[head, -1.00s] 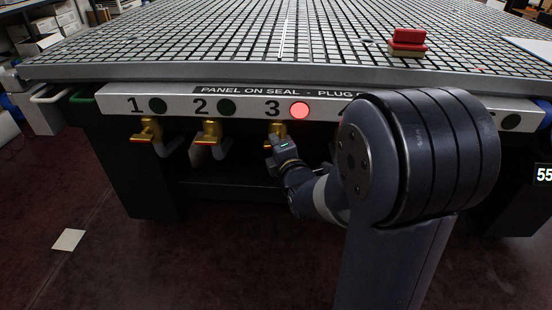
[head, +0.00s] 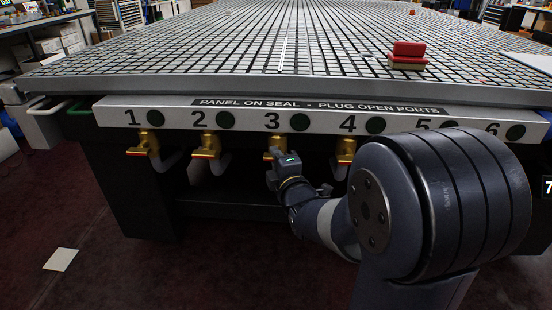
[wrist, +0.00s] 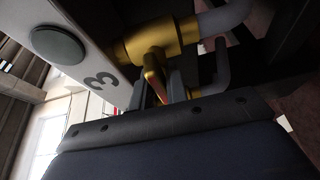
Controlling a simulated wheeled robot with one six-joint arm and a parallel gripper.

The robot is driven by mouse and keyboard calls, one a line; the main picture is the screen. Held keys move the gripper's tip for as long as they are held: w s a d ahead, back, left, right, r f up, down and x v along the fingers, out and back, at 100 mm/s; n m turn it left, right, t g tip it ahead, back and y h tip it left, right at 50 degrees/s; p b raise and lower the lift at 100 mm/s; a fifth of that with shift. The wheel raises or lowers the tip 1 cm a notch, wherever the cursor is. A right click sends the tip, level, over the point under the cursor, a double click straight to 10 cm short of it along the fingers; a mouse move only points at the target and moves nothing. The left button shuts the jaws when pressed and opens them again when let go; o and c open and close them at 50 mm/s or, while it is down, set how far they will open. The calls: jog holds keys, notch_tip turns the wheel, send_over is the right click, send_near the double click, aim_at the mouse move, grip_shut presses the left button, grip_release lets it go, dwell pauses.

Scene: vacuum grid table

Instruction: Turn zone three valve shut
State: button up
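The zone three valve (head: 275,152) is a brass valve under the panel, below the number 3. The round zone three light (head: 300,122) is dark green and unlit. My gripper (head: 279,158) is at this valve in the head view and covers part of it. In the wrist view the valve's brass body (wrist: 158,38) and its brass and red handle (wrist: 155,77) show. The two grey fingers of my gripper (wrist: 160,90) stand on either side of the handle. Whether they press on it cannot be told. The zone three light also shows in the wrist view (wrist: 57,43).
Valve one (head: 147,147) and valve two (head: 209,149) are to the left, with red-tipped handles pointing left. Valve four (head: 345,151) is close on the right. The white panel (head: 245,117) and table edge run above my gripper. A red block (head: 409,50) sits on the grid table.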

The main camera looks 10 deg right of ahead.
jog(key=o, duration=0.3)
jog(key=shift+o, duration=0.2)
jog(key=s+p, duration=0.2)
jog(key=s, duration=0.8)
jog(key=shift+s+d, duration=0.4)
jog(key=shift+d, duration=0.05)
jog(key=shift+w, duration=0.1)
jog(key=w, duration=0.3)
jog(key=w+b, duration=0.1)
jog(key=w, duration=0.2)
jog(key=w+a+b, duration=0.1)
jog(key=w, duration=0.3)
jog(key=shift+w, duration=0.35)
jog(key=shift+r, duration=0.1)
jog(key=shift+p, duration=0.3)
jog(key=shift+s, duration=0.1)
